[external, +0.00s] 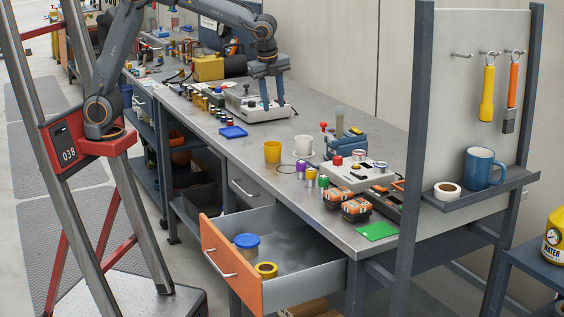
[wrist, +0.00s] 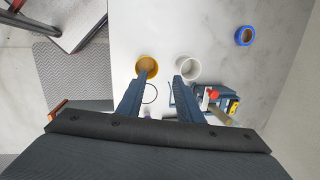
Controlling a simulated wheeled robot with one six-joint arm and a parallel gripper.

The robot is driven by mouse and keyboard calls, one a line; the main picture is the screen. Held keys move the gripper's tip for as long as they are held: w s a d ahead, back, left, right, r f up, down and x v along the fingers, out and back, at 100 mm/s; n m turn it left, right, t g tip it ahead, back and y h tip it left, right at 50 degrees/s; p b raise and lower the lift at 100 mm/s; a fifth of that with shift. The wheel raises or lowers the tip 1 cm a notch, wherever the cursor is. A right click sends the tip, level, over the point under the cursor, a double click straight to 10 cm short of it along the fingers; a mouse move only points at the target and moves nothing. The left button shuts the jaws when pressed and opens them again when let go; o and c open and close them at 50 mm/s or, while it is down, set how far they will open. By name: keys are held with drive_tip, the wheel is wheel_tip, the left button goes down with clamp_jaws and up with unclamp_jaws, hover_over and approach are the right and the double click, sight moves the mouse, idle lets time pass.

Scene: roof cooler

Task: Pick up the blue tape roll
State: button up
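A blue tape roll (wrist: 244,35) with a brown core lies on the pale worktop at the upper right of the wrist view. It is apart from my fingers, and I cannot make it out in the external view. My gripper (wrist: 164,78) is open, with nothing held between its fingers. In the external view my gripper (external: 270,98) points down over the far part of the bench, in front of a grey device (external: 252,113). The roll is up and to the right of both fingertips in the wrist view.
A yellow cup (external: 272,152), a white mug (external: 303,146) and a blue vise (external: 343,144) stand mid-bench. An orange-fronted drawer (external: 228,266) is open, holding a blue-lidded tub (external: 247,242) and a yellow roll (external: 266,269). Worktop around the blue roll is clear.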

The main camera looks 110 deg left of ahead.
drive_tip(key=w+a+f+m+y, duration=0.1)
drive_tip(key=w+a+f+m, duration=0.2)
drive_tip(key=a, duration=0.5)
drive_tip(key=w+a+m+y+p, duration=0.1)
drive_tip(key=w+a+m, duration=0.2)
drive_tip(key=w+a, duration=0.35)
drive_tip(key=w+a+f+m, duration=0.2)
drive_tip(key=w+a+m, duration=0.1)
drive_tip(key=a, duration=0.7)
drive_tip(key=shift+s+d+f+p+x, duration=0.1)
drive_tip(key=shift+s+d+p+x, duration=0.2)
drive_tip(key=shift+x, duration=1.7)
drive_tip(key=shift+s+d+f+p+x, duration=0.15)
drive_tip(key=shift+p+x, duration=0.3)
drive_tip(key=shift+x, duration=1.6)
drive_tip(key=shift+s+d+f+p+x, duration=0.1)
drive_tip(key=shift+d+p+x, duration=0.2)
drive_tip(key=shift+x, duration=1.7)
drive_tip(key=shift+a+r, duration=0.1)
clamp_jaws()
